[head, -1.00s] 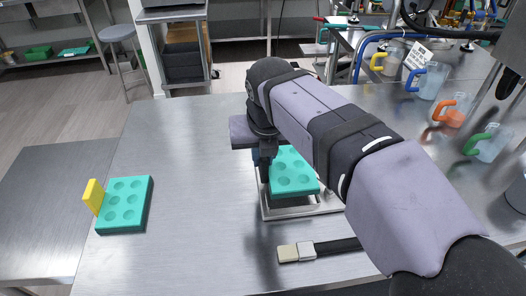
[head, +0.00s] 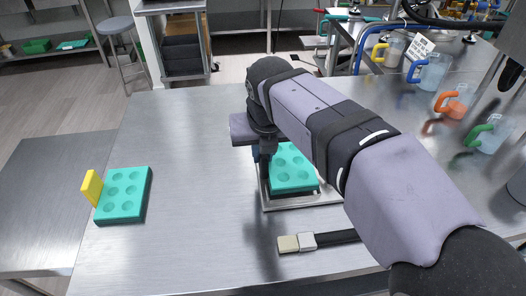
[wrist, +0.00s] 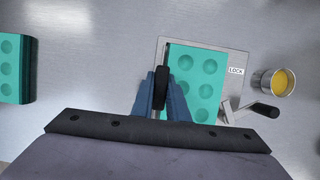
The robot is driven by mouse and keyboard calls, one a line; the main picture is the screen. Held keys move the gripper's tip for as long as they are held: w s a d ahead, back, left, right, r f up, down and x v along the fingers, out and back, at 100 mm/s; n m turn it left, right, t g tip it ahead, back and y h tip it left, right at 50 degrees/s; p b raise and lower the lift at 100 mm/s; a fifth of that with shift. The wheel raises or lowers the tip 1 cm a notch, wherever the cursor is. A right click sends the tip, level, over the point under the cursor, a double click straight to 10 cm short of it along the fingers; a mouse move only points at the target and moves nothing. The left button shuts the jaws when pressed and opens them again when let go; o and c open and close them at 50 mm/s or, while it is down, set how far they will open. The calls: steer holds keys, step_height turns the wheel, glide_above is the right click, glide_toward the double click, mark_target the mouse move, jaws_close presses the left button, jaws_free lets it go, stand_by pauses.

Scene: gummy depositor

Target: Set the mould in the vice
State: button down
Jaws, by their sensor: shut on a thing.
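The teal mould (head: 292,166) with round cavities is inside the metal frame of the vice (head: 290,204). In the wrist view the mould (wrist: 194,80) lies flat, its right edge close to the frame's right side (wrist: 232,52). I cannot tell whether it touches the base. My gripper (head: 266,157) is at the mould's left edge, pointing down. The vice's crank (wrist: 246,108) with a black handle is at the right, beside a LOCK label.
A second teal mould (head: 122,195) with a yellow tab stands at the left. A metal cup of yellow liquid (wrist: 272,82) is right of the vice. Jugs (head: 429,77) stand at the back right.

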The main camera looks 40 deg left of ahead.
steer(key=shift+f, duration=0.2)
steer(key=shift+f+b, duration=0.4)
steer(key=shift+f, duration=0.15)
steer(key=c, duration=1.7)
jaws_free()
steer(key=shift+o, duration=0.2)
steer(key=shift+r, duration=0.1)
steer(key=shift+p+v, duration=0.3)
steer(key=shift+v, duration=3.3)
